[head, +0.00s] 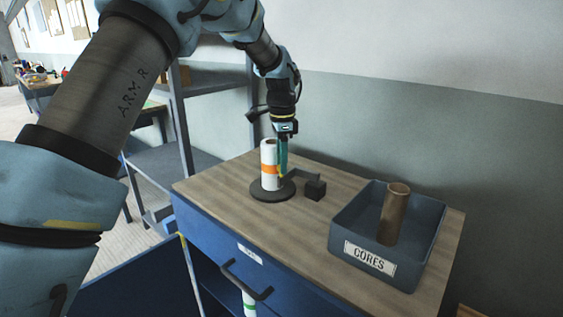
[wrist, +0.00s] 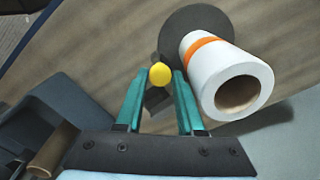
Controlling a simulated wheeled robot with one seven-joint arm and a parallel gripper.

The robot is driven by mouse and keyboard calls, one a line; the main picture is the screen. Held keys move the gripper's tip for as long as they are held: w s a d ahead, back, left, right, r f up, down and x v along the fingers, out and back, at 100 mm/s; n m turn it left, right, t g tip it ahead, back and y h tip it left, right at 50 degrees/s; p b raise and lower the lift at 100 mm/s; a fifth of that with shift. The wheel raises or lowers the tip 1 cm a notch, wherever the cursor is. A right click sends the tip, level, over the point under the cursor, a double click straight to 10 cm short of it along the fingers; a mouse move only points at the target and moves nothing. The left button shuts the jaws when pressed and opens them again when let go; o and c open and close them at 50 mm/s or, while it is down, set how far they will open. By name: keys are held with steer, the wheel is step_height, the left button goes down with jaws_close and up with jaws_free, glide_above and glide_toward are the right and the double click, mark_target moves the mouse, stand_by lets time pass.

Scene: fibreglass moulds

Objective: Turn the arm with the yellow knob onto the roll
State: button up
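The white roll (head: 268,176) with an orange band stands upright on a dark round base (head: 272,195) on the wooden top; it also shows in the wrist view (wrist: 228,82). A dark arm (head: 303,174) reaches from a small black block (head: 315,189) toward the roll. The yellow knob (wrist: 160,75) shows between my gripper's fingertips in the wrist view, apart from the roll. My gripper (wrist: 159,74) points down beside the roll; its teal fingers are apart, with a narrow gap to the knob on each side. In the head view the fingers (head: 283,160) partly hide the knob.
A grey bin (head: 345,232) labelled "CORES" stands at the right of the top, with a brown tube (head: 394,214) upright in it. A grey wall is behind. A blue cabinet with a drawer handle (head: 246,281) is below. Shelving stands at left.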

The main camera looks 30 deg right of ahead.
steer(key=o, duration=0.4)
steer(key=shift+c, duration=0.2)
